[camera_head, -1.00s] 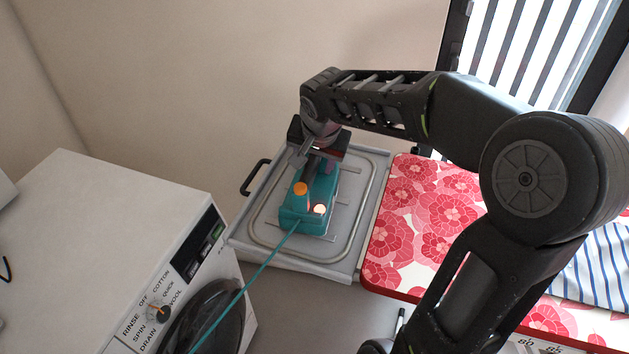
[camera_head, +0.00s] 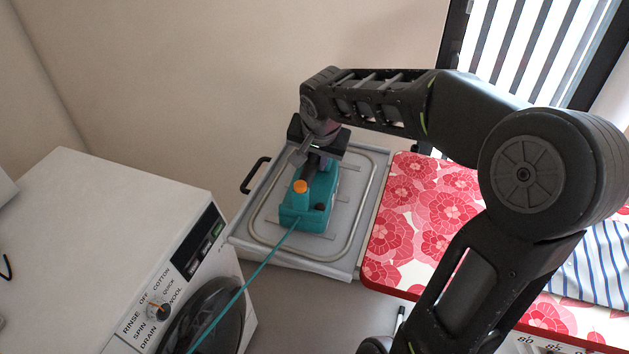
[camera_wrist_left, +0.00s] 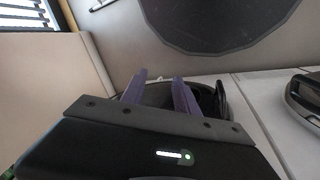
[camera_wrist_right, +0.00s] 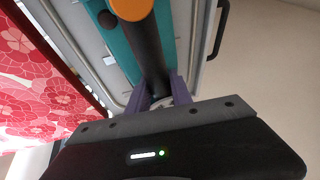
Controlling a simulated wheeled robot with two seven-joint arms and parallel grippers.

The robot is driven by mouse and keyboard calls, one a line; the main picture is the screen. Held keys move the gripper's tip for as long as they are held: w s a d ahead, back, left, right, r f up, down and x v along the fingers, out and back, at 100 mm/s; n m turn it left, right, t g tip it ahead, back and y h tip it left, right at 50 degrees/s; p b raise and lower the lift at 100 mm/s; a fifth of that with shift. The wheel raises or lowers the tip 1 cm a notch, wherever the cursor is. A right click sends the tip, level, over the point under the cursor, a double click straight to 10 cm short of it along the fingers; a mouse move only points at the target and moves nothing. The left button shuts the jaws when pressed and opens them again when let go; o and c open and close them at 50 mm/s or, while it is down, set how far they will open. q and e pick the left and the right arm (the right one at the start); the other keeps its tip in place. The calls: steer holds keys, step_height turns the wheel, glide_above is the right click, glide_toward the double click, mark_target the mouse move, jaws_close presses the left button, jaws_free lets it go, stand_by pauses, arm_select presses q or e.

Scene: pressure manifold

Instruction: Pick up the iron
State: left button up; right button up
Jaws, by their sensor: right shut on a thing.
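The teal iron (camera_head: 312,205) with an orange knob sits on the grey metal rest tray (camera_head: 262,226). Its teal cord runs down to the left, past the washing machine. My right gripper (camera_head: 315,160) comes down over the iron's far end. In the right wrist view its purple fingers (camera_wrist_right: 160,90) are shut on the iron's dark handle (camera_wrist_right: 152,50). I cannot tell any gap between the iron and the tray. My left gripper (camera_wrist_left: 159,80) shows only in its own wrist view, its purple fingers apart with nothing between them.
A white washing machine (camera_head: 95,230) stands on the left. A red floral ironing board (camera_head: 405,230) lies right of the tray, with a striped cloth (camera_head: 592,270) on it. A wall is behind. My right arm spans above the board.

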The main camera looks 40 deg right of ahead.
jaws_close()
steer(key=shift+w+r, duration=0.15)
steer(key=shift+r, duration=0.45)
step_height(320, 180, up, 9)
steer(key=shift+r, duration=0.1)
stand_by(0.8)
